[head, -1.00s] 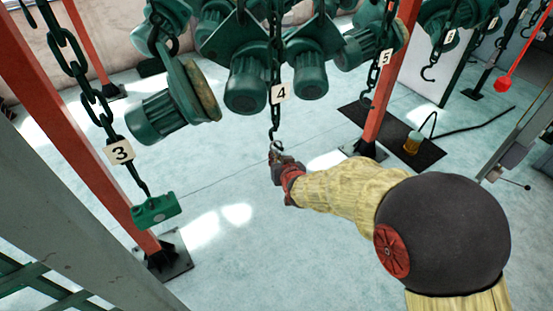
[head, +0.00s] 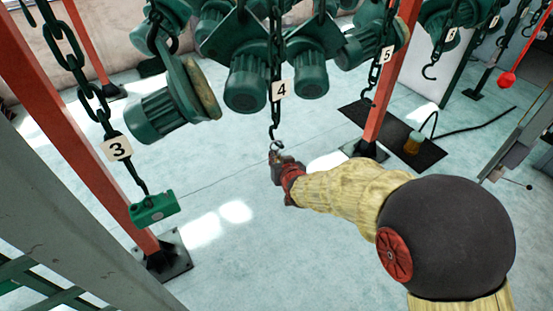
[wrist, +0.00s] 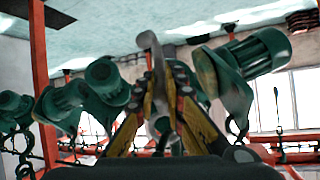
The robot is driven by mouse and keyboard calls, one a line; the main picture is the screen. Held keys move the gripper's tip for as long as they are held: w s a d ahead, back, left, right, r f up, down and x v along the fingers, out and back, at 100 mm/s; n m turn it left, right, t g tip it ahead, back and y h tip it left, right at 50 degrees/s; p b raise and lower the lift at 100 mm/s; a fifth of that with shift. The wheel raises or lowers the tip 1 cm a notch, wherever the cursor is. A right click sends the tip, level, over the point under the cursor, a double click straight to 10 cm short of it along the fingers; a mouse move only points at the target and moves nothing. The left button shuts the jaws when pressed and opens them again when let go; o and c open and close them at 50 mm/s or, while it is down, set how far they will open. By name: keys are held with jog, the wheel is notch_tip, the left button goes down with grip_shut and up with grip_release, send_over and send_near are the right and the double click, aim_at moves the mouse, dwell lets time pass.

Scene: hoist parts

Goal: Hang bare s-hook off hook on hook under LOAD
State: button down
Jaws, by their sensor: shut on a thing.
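My gripper (head: 277,158) is at the lower end of the chain marked 4. It is shut on a grey metal s-hook (wrist: 150,45), which sticks up between the yellow and black fingers (wrist: 168,105) in the wrist view. In the head view, the grey s-hook (head: 275,148) shows as a small piece at the fingertips. A dark hook (head: 272,134) hangs from chain 4 just above it. The two overlap in the picture, and I cannot tell whether they touch or are linked. No LOAD label is readable.
Chain 3 (head: 118,149) ends in a green block (head: 154,209) at the left. Chain 5 (head: 387,56) hangs to the right beside a red post (head: 395,75). Green hoist motors (head: 245,82) hang close above my gripper. The floor below is open.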

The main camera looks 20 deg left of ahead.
jog(key=c, duration=1.9)
grip_release()
jog(key=shift+o, duration=0.7)
jog(key=v, duration=1.2)
jog(key=shift+s+f, duration=0.1)
jog(key=shift+f, duration=0.1)
